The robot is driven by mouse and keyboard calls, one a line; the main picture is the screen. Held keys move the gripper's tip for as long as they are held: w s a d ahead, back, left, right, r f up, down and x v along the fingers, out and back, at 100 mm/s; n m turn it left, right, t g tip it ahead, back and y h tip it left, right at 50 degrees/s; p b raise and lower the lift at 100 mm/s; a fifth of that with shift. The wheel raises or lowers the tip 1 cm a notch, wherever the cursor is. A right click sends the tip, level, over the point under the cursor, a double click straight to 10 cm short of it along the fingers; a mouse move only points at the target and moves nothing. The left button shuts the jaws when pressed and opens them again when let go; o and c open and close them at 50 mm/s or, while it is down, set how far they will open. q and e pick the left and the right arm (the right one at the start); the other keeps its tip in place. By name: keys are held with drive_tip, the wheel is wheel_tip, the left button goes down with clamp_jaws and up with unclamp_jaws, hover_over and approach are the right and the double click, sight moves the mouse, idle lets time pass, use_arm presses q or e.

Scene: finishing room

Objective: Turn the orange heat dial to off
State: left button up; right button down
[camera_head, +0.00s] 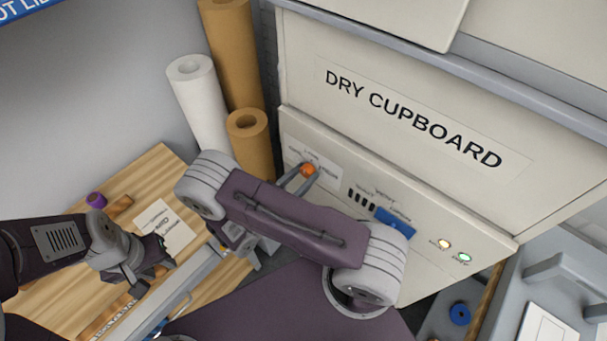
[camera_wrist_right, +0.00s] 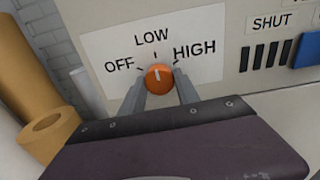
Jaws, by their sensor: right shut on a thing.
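The orange heat dial (camera_wrist_right: 159,78) sits on a white label plate marked OFF, LOW and HIGH. Its white mark points up, about at LOW. In the head view the dial (camera_head: 308,169) is on the cream panel under the DRY CUPBOARD sign. My right gripper (camera_wrist_right: 160,84) is shut on the dial, one finger on each side; its fingers also show in the head view (camera_head: 298,180). My left gripper (camera_head: 160,262) is over the wooden bench at the left, away from the panel. Its fingers are too dark and small to read.
The panel also has a blue part (camera_head: 395,222) beside dark slots, plus an amber lamp (camera_head: 444,244) and a green lamp (camera_head: 464,257). Brown rolls and a white roll (camera_head: 198,100) stand left of the cupboard. The wooden bench (camera_head: 150,165) holds a card and tools.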

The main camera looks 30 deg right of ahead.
drive_tip(key=n+p, duration=0.1)
drive_tip(key=n, duration=0.5)
drive_tip(key=shift+r, duration=0.15)
drive_tip(key=n+p, duration=0.1)
drive_tip(key=n, duration=0.4)
drive_tip(key=shift+s+n, duration=0.1)
drive_tip(key=shift+n, duration=0.2)
idle(0.4)
drive_tip(key=c, duration=0.9)
unclamp_jaws()
